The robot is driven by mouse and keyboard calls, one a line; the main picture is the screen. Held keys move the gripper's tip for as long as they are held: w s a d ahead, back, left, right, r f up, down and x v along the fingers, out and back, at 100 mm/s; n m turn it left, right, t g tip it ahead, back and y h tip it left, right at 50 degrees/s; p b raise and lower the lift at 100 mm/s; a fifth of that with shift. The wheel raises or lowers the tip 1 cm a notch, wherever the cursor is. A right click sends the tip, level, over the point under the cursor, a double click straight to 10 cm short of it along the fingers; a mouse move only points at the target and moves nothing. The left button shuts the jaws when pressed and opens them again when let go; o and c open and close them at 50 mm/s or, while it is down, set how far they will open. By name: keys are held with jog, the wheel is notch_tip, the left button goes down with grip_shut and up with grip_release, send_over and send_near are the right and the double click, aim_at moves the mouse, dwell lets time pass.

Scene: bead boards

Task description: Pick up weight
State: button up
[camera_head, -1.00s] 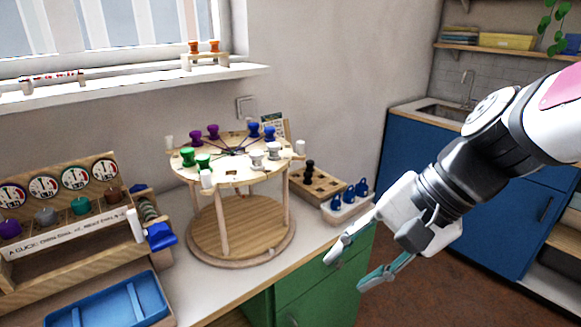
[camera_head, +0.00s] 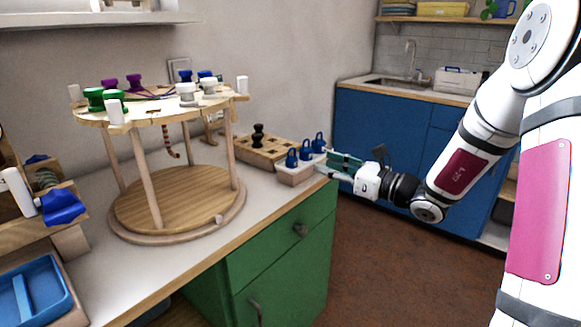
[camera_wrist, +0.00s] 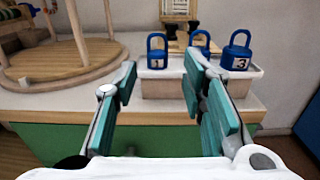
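Three blue weights with loop handles stand in a white tray (camera_wrist: 245,82) at the right end of the counter. In the wrist view the weight marked 1 (camera_wrist: 157,60) is at the left, the weight marked 3 (camera_wrist: 237,60) at the right, and another weight (camera_wrist: 200,42) sits between them, its number hidden. They also show in the head view (camera_head: 292,159). My gripper (camera_wrist: 162,68) is open and empty. Its fingers point toward the tray, with weight 1 ahead between them and the right finger partly covering the tray. In the head view my gripper (camera_head: 335,165) is beside the tray's right end.
A wooden block with holes and a black piece (camera_head: 258,137) stands behind the tray. A round two-level wooden stand (camera_head: 180,200) with coloured spools is to the left. The green cabinet (camera_head: 300,250) lies below the counter edge. Open floor lies to the right.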

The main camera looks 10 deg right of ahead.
aim_at(292, 157)
jog(key=shift+b+x, duration=1.4)
jog(key=shift+x, duration=4.5)
jog(key=shift+a+r, duration=0.1)
jog(key=shift+a, duration=0.05)
grip_shut()
